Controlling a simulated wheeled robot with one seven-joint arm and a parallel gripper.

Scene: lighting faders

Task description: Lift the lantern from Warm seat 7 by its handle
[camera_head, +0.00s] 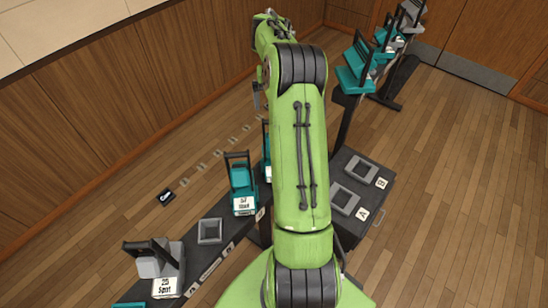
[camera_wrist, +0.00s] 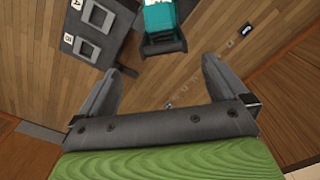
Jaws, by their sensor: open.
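A teal lantern with a dark handle (camera_wrist: 160,18) is at the top of the wrist view, just beyond my gripper (camera_wrist: 160,65). My fingers are spread apart with nothing between them, and the handle lies past the fingertips. In the head view, a teal lantern (camera_head: 241,178) with a dark handle and white label stands on the dark bench. Another teal lantern (camera_head: 267,172) stands behind it, mostly hidden by my arm. I cannot read which seat is Warm seat 7, nor tell for certain which lantern the wrist view shows.
A grey lantern (camera_head: 158,262) stands nearer on the bench, beside an empty grey seat (camera_head: 209,231). Empty seats A (camera_head: 344,200) and B (camera_head: 361,168) are on a dark case at right. A stand with teal lanterns (camera_head: 356,70) rises behind. The right floor is clear.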

